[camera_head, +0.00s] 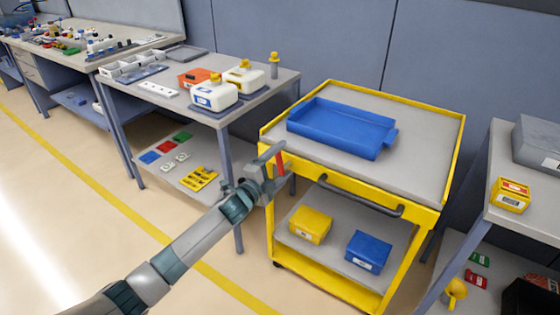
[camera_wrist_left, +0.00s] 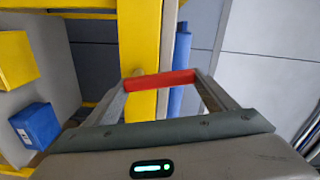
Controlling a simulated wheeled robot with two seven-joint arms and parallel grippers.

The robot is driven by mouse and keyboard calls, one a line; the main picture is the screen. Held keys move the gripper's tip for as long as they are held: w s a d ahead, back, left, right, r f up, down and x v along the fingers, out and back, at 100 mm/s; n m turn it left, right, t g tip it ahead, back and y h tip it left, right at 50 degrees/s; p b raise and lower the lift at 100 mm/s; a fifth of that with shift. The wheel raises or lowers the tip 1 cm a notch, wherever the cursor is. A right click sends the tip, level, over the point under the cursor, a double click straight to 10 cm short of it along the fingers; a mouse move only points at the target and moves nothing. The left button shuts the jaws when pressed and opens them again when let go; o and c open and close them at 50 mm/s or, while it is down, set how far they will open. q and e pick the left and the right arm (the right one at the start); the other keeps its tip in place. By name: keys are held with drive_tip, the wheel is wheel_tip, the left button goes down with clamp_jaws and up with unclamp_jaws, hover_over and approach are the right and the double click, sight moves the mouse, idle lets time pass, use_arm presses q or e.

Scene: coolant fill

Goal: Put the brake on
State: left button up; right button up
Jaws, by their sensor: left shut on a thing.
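The yellow cart (camera_head: 352,187) stands in the middle of the head view. A red lever (camera_head: 281,164), which looks like the brake handle, is at the cart's front left corner. My left gripper (camera_head: 272,160) is at that corner, shut on the red lever. In the left wrist view the red lever (camera_wrist_left: 160,80) lies crosswise between the two fingers, in front of the cart's yellow post (camera_wrist_left: 140,40). How the lever joins the cart is hidden. My right gripper is not in view.
A blue tray (camera_head: 342,128) lies on the cart top; a yellow box (camera_head: 310,225) and a blue box (camera_head: 368,252) sit on its lower shelf. A grey table (camera_head: 262,92) with white jugs stands left, another table (camera_head: 508,215) right. Floor at left is clear.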

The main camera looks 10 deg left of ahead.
use_arm(q)
drive_tip(key=shift+m, duration=0.3)
drive_tip(key=o, duration=1.5)
drive_tip(key=shift+d, duration=0.1)
drive_tip(key=shift+s, duration=0.1)
drive_tip(key=shift+s+a+f, duration=0.1)
drive_tip(key=shift+s+a, duration=0.15)
drive_tip(key=shift+s, duration=0.25)
drive_tip(key=b+v, duration=0.1)
drive_tip(key=v, duration=1.5)
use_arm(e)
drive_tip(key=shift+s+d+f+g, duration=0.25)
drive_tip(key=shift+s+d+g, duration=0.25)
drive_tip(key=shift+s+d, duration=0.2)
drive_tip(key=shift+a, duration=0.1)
